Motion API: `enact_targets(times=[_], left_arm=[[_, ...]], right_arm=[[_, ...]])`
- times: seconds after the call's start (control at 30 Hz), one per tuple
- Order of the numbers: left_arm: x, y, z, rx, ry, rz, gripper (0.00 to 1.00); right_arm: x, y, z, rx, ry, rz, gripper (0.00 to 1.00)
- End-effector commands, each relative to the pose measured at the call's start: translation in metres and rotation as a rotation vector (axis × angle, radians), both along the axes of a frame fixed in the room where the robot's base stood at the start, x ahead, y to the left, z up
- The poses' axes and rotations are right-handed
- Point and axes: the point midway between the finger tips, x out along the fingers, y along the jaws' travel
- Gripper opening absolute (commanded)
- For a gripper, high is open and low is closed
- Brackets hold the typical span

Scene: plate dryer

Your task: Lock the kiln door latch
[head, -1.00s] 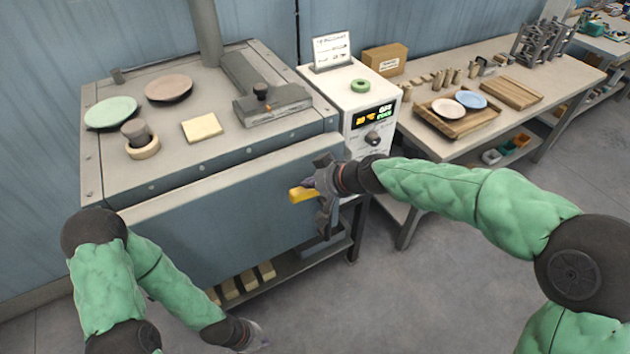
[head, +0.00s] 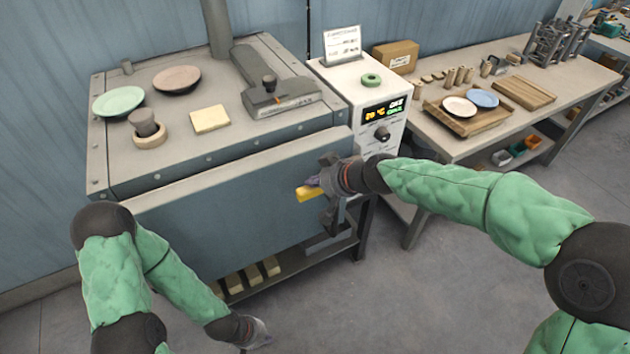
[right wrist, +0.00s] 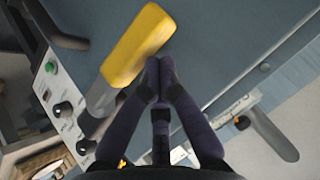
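The kiln door (head: 230,205) is the blue-grey front panel of the kiln, and it looks closed against the body. Its latch has a yellow grip (head: 308,194) near the door's right edge. In the right wrist view the yellow grip (right wrist: 138,45) sits on a grey lever (right wrist: 100,103) and lies slanted. My right gripper (head: 318,181) is at the latch. In the right wrist view its dark fingers (right wrist: 158,78) are together, with the tips beside the yellow grip's end; contact is unclear. My left gripper (head: 262,335) hangs low in front of the kiln, too small to read.
A control box (head: 365,95) with a lit display stands right of the kiln. Plates and a cream block (head: 210,119) lie on the kiln top (head: 180,150). A wooden workbench (head: 470,150) is at the right. The floor in front is clear.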

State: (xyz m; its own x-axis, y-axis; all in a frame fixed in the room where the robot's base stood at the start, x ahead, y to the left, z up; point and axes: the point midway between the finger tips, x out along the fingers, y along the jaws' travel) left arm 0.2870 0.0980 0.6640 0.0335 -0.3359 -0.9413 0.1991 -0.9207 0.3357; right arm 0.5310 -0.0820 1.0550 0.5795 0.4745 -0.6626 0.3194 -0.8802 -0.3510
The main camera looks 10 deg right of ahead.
Motion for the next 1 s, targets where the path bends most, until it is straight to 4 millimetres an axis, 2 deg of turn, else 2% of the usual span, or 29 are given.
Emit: enact_targets(times=[0.17, 0.37, 0.7, 1.0], left_arm=[[0.000, 0.000, 0.012, 0.000, 0.000, 0.000, 0.00], [0.000, 0.000, 0.035, 0.000, 0.000, 0.000, 0.00], [0.000, 0.000, 0.049, 0.000, 0.000, 0.000, 0.00], [0.000, 0.000, 0.055, 0.000, 0.000, 0.000, 0.00]], right_arm=[[0.004, -0.001, 0.015, 0.000, -0.001, 0.000, 0.00], [0.011, -0.003, 0.046, 0.000, -0.002, 0.000, 0.00], [-0.035, -0.020, 0.091, 0.000, -0.004, 0.000, 0.00], [-0.055, -0.026, 0.109, 0.001, 0.000, 0.001, 0.00]])
